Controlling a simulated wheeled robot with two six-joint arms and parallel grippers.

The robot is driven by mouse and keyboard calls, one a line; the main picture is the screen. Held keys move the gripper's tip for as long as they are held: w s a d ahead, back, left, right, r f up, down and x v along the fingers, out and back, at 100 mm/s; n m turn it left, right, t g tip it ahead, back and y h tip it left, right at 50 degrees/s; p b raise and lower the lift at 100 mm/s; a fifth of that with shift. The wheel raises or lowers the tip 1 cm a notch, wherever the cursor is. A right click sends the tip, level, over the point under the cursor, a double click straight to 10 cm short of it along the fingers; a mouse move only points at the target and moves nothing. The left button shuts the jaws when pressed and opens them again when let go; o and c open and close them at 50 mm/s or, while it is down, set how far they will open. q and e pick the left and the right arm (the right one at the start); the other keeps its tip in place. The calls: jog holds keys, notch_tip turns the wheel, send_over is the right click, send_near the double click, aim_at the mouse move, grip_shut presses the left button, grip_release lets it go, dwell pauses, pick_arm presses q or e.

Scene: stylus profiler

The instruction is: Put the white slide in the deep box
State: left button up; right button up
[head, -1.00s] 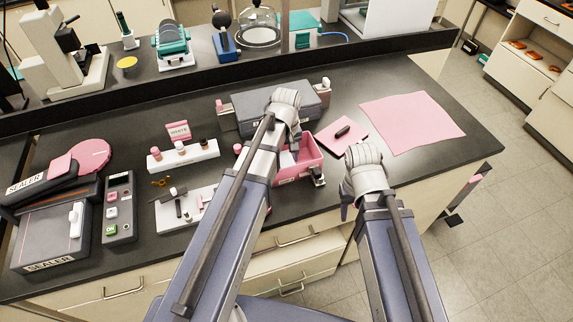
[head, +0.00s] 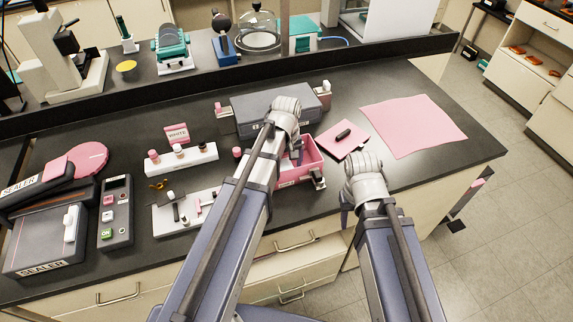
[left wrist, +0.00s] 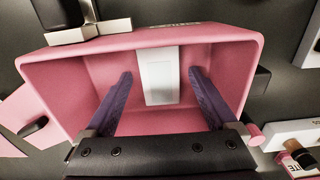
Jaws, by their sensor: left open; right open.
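The deep pink box (head: 311,158) stands near the front of the dark bench; it also fills much of the left wrist view (left wrist: 225,44). In that view the white slide (left wrist: 160,72) is inside the box, against its pink inner surface. My left gripper (left wrist: 160,84) reaches into the box with its fingers open, one on each side of the slide, with a gap to each. In the head view my left gripper (head: 296,152) is partly hidden by its own arm. My right gripper (head: 347,212) hangs open and empty off the bench's front edge.
A grey case (head: 272,104) stands behind the box. A pink pad with a dark pen (head: 343,134) and a pink sheet (head: 412,124) lie to the right. A white rack (head: 181,158), a white tray (head: 170,225) and a sealer (head: 45,242) stand to the left.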

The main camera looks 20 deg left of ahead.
aim_at(286, 169)
pick_arm(q)
jog(key=shift+r, duration=0.1)
notch_tip(286, 169, up, 12)
jog(key=p, duration=1.2)
jog(key=s+d+m+y, duration=0.1)
jog(key=s+d+m, duration=0.9)
jog(key=s, duration=0.4)
jog(key=shift+s+d+m, duration=0.15)
jog(key=shift+d+m, duration=0.1)
jog(key=shift+m, duration=0.05)
jog(key=shift+r, duration=0.1)
jog(key=shift+a, duration=0.1)
